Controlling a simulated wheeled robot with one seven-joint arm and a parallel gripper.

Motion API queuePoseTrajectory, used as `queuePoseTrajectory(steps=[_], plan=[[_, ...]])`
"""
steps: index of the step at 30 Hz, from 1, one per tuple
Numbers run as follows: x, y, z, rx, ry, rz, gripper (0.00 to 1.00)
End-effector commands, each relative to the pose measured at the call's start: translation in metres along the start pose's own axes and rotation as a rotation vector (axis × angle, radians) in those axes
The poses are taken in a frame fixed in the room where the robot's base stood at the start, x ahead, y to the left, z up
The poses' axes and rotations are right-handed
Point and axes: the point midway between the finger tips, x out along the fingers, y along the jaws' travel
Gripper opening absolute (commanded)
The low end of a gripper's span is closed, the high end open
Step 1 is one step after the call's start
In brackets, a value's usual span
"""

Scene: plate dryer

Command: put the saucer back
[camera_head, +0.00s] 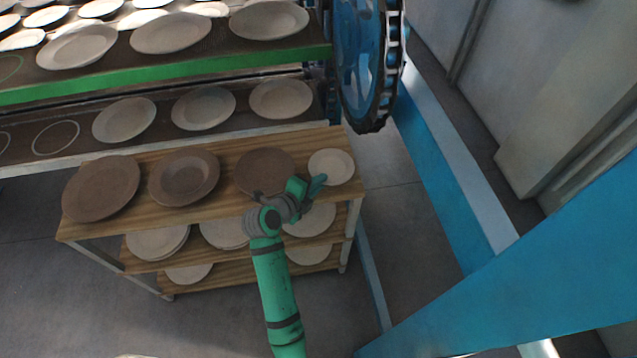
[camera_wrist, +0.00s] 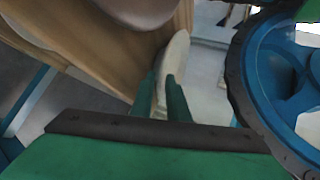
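The small whitish saucer (camera_head: 331,167) is at the right end of the wooden rack's top board (camera_head: 222,205) in the head view. My green gripper (camera_head: 318,183) is at its lower left edge. In the wrist view the saucer (camera_wrist: 176,52) shows nearly edge-on between the two fingers of my gripper (camera_wrist: 161,92), which appear shut on its rim. Whether the saucer touches the board is unclear. A brown plate (camera_head: 265,170) lies just left of the saucer, its lower part near my gripper.
More brown plates (camera_head: 101,188) lie along the top board, and pale plates (camera_head: 158,242) are on lower boards. A conveyor tier with plates (camera_head: 203,108) runs behind. A big blue wheel (camera_head: 358,55) stands at back right, close by in the wrist view (camera_wrist: 285,75). Blue beams (camera_head: 450,170) are right.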

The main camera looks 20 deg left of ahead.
Motion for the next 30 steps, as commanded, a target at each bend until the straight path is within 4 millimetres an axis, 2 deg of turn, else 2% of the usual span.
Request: queuePoseTrajectory(steps=[5,12,18,24,30], plan=[[-0.021,0.001,0.001,-0.001,-0.003,0.000,0.14],[-0.070,0.001,0.001,-0.001,-0.003,-0.001,0.14],[-0.102,0.000,0.000,-0.001,-0.002,0.000,0.14],[-0.117,0.001,0.000,-0.001,0.000,0.001,0.14],[-0.118,0.002,-0.001,-0.007,-0.001,0.001,0.14]])
